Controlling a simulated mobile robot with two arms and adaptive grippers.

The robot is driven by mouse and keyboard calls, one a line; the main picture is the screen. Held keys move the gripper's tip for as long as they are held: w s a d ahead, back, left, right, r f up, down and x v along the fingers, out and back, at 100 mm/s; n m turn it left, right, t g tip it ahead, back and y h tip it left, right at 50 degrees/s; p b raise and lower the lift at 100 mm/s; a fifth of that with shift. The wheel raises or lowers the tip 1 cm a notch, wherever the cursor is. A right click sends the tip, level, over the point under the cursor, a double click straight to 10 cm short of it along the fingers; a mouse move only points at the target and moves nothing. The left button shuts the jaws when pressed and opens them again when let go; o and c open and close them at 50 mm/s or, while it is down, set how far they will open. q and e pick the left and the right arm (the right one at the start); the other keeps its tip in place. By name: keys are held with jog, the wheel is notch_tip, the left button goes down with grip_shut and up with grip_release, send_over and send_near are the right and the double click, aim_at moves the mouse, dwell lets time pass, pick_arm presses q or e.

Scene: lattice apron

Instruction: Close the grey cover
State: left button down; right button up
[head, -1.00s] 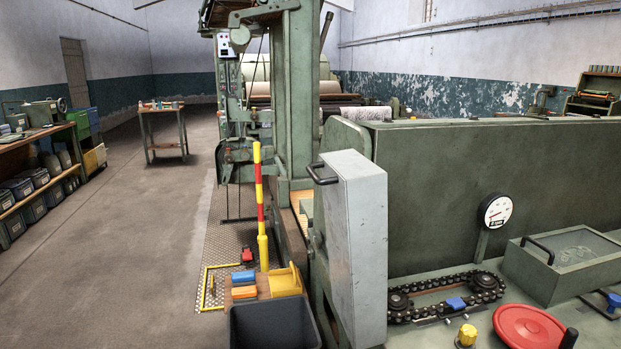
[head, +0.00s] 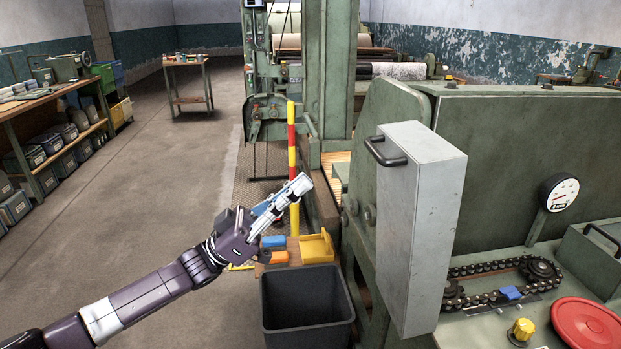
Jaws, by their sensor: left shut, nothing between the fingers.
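The grey cover (head: 430,230) is a tall light-grey metal panel, standing upright and sticking out from the near end of the green machine. Its black bar handle (head: 386,153) is on the upper left edge. My left gripper (head: 302,184) is shut and empty, its fingers pointing up and to the right. It is in front of the striped post, to the left of the handle and lower, with a clear gap from the cover. My right gripper is out of view.
A dark bin (head: 306,325) stands below my left gripper, left of the cover. A red-and-yellow post (head: 291,150) rises behind the gripper. A chain (head: 500,295), a red disc (head: 588,325) and a gauge (head: 559,192) are right of the cover. Open floor lies left.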

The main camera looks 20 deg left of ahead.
pick_arm(q)
jog(key=w+d+r+p, duration=0.3)
jog(key=w+d+r, duration=0.1)
jog(key=d, duration=0.4)
jog(key=shift+w+r+p, duration=0.2)
jog(key=shift+w+p, duration=0.2)
jog(key=shift+w, duration=0.4)
jog(key=shift+d, duration=0.1)
